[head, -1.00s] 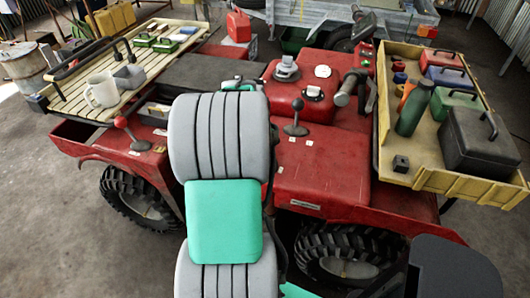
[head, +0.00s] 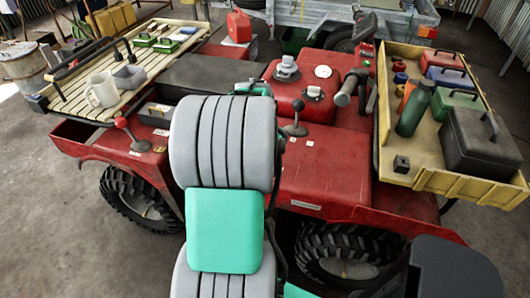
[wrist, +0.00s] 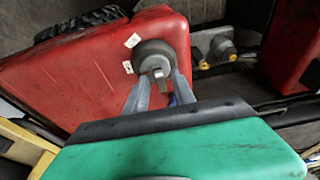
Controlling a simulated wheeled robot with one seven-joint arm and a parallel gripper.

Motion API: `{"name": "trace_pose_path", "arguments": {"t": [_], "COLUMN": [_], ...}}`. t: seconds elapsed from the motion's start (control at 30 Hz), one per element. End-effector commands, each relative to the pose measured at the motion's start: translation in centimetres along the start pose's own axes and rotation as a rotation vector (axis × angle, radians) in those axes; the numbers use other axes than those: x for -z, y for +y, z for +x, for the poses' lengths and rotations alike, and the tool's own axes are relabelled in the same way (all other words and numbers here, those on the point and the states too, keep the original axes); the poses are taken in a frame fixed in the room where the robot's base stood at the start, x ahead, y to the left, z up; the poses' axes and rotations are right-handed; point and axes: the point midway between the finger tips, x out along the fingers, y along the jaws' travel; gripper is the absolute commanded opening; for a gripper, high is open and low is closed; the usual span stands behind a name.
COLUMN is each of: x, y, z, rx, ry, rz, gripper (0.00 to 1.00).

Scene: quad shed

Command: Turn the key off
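In the wrist view a round dark grey switch (wrist: 154,52) sits on the red body panel, with a lighter key grip (wrist: 160,78) standing out from its face. My gripper (wrist: 160,82) is at the switch, its two grey fingers apart on either side of the key grip. A gap seems to show between the fingers and the key; contact is not clear. In the head view my own arm covers the gripper, and I cannot make out the key there. The red quad (head: 325,170) fills the middle of the head view.
A yellow tray (head: 428,178) with a green bottle (head: 414,108) and black case (head: 480,140) is at the right. A black-knobbed lever (head: 297,122) stands beside my arm.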

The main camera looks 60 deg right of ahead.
Motion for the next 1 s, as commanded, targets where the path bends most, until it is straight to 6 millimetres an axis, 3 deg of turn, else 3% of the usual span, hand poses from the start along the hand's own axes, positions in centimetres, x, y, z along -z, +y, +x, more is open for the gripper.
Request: {"name": "trace_pose_path", "arguments": {"t": [0.7, 1.0], "x": [1.9, 1.9], "y": [0.0, 0.0], "z": [-7.7, -7.7], "rx": [-0.001, -0.001], "ry": [0.0, -0.001], "rz": [0.001, 0.001], "gripper": [0.31, 0.31]}}
